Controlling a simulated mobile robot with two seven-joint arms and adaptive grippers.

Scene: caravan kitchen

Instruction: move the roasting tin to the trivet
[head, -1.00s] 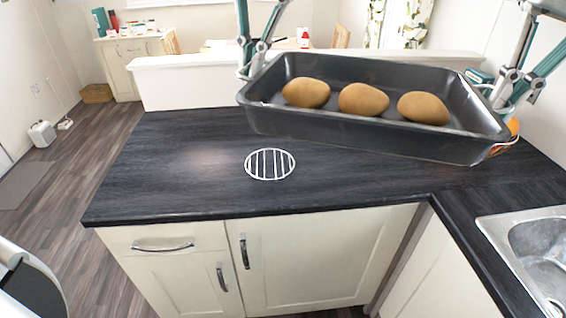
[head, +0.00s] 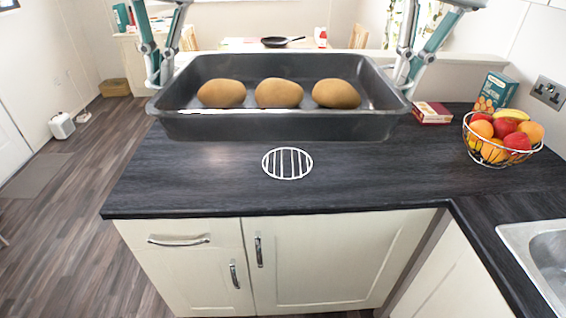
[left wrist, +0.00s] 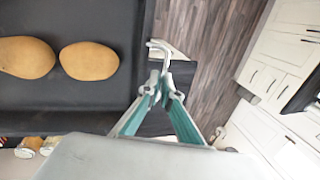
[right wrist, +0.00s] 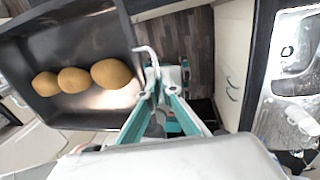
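The dark roasting tin (head: 280,127) is held level above the worktop, with three brown potatoes (head: 279,93) in a row inside it. My left gripper (head: 160,82) is at the tin's left end, and in the left wrist view its fingers (left wrist: 155,85) are closed together at the tin's end handle. My right gripper (head: 402,82) is at the right end, and in the right wrist view its fingers (right wrist: 155,85) are closed at the other handle. The round white wire trivet (head: 287,163) lies bare on the worktop, below and nearer than the tin.
The dark worktop (head: 380,180) is clear around the trivet. A wire fruit basket (head: 502,150), a red box (head: 432,113) and a teal carton (head: 494,91) stand at the right. A sink (head: 545,250) is at the front right. A low white partition (head: 450,78) runs behind.

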